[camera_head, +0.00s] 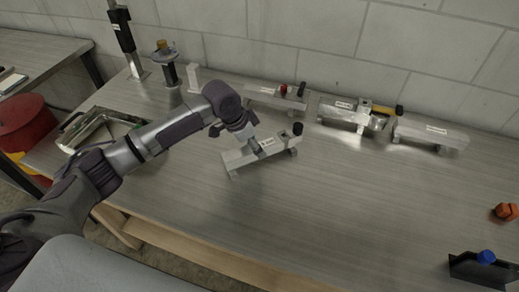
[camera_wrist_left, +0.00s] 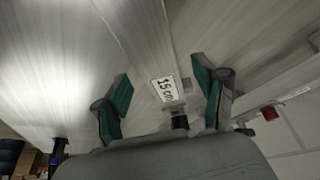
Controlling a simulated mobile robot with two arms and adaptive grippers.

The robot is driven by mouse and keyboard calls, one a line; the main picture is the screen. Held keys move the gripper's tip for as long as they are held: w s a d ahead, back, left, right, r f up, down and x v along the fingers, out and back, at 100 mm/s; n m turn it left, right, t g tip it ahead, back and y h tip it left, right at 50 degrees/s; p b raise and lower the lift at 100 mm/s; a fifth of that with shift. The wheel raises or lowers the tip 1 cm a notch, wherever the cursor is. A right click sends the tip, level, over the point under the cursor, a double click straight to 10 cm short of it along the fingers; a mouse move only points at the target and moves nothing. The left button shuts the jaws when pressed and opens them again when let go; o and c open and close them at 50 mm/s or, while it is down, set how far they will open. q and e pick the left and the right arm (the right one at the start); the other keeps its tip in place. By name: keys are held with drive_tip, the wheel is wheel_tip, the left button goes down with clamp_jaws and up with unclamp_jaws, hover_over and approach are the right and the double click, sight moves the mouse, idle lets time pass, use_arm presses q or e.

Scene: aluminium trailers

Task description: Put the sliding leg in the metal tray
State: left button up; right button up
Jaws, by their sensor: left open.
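A pale metal bar piece (camera_head: 236,159) with a dark knob at its right end lies on the table below my left gripper. I take it for the sliding leg. It also shows in the left wrist view (camera_wrist_left: 148,45), where its label reads 15 cm. My left gripper (camera_head: 252,143) is over the piece. In the left wrist view its green-padded fingers (camera_wrist_left: 163,75) are apart, one on each side of the piece. The metal tray (camera_head: 85,133) stands at the left end of the table, partly behind my left arm. My right gripper is not in view.
Several other labelled metal pieces stand along the wall, including one with a yellow and black part (camera_head: 344,112) and a long bar (camera_head: 432,132). Upright posts (camera_head: 167,65) stand at the back left. An orange object (camera_head: 506,211) is at the right. The front middle of the table is clear.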

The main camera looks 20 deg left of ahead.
use_arm(q)
drive_tip(key=p+x, duration=0.1)
drive_tip(key=x, duration=0.3)
drive_tip(key=shift+w+d+f, duration=0.15)
drive_tip(key=shift+w+f, duration=0.05)
drive_tip(key=shift+f, duration=0.1)
drive_tip(key=shift+c, duration=0.2)
clamp_jaws()
drive_tip(key=shift+r, duration=0.15)
